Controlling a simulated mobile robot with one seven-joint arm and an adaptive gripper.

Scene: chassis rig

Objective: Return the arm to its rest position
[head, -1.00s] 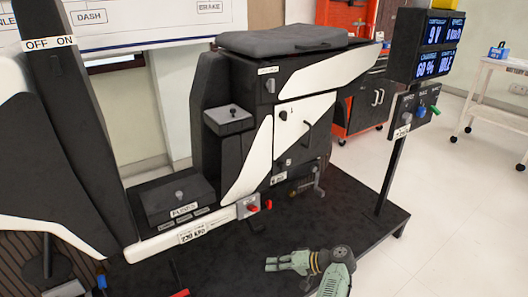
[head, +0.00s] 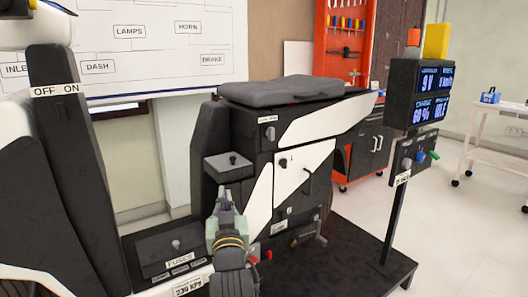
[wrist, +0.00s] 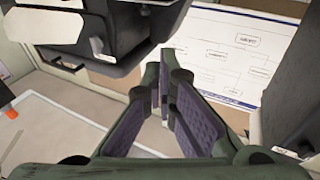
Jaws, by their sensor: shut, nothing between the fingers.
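My gripper (head: 225,200) is green-grey and points up and away from me in the head view. It is in front of the black and white chassis rig (head: 297,132), with the small box with a knob (head: 229,164) behind it. In the wrist view the gripper's two fingers (wrist: 166,68) have purple-grey pads and are shut with nothing held. Dark rig parts (wrist: 100,30) show near the fingers at upper left. I cannot tell the exact gap between the gripper and the rig. Part of the fuses box (head: 165,250) shows left of my arm.
A display post (head: 395,205) with screens stands at the right on the dark platform (head: 345,265). A red tool cabinet (head: 340,60) is behind the rig. A white cart (head: 500,125) stands far right. Bare floor (head: 450,215) lies right of the platform.

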